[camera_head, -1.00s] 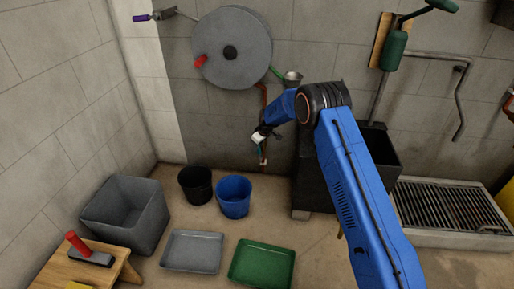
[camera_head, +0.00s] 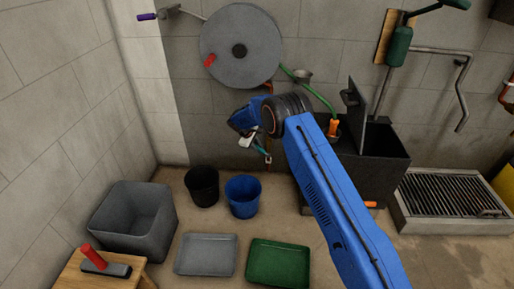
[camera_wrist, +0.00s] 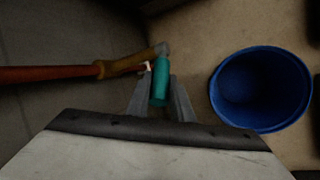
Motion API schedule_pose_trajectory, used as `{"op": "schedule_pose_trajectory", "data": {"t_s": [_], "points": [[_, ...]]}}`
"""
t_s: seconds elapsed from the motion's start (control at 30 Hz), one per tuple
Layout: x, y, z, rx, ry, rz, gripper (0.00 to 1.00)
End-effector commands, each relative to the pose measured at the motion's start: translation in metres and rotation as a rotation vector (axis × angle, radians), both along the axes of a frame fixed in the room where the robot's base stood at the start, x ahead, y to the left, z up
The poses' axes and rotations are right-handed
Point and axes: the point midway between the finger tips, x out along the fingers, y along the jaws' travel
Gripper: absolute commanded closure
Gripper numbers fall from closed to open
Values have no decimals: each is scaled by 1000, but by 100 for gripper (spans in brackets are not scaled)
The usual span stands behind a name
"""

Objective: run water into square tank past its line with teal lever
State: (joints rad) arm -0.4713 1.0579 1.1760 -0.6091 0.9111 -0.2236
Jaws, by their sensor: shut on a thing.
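The teal lever (camera_wrist: 160,80) is on a pipe valve low on the back wall. In the wrist view it stands between the two fingers of my gripper (camera_wrist: 161,98), which is shut on it. In the head view my gripper (camera_head: 256,146) is small beside the wall pipe. A dark square-sided tank (camera_head: 352,181) stands to the right, partly hidden behind my arm, with a panel upright at its top. A green hose (camera_head: 318,93) runs from the wall reel to the tank and ends at an orange nozzle (camera_head: 333,128). I cannot see any water or a line inside.
A blue bucket (camera_head: 242,197) and a black bucket (camera_head: 202,187) stand below my gripper. A grey bin (camera_head: 130,222), a grey tray (camera_head: 206,255) and a green tray (camera_head: 278,264) are on the floor. A grated basin (camera_head: 450,196) is at right.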

Motion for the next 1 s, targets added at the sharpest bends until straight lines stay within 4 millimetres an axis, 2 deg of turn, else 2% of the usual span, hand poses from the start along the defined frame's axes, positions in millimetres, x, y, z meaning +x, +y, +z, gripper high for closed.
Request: {"op": "schedule_pose_trajectory", "data": {"t_s": [0.5, 1.0], "points": [[0, 13, -34, -437, 16, 1, 100], [0, 16, -52, -683, 24, 1, 100]]}}
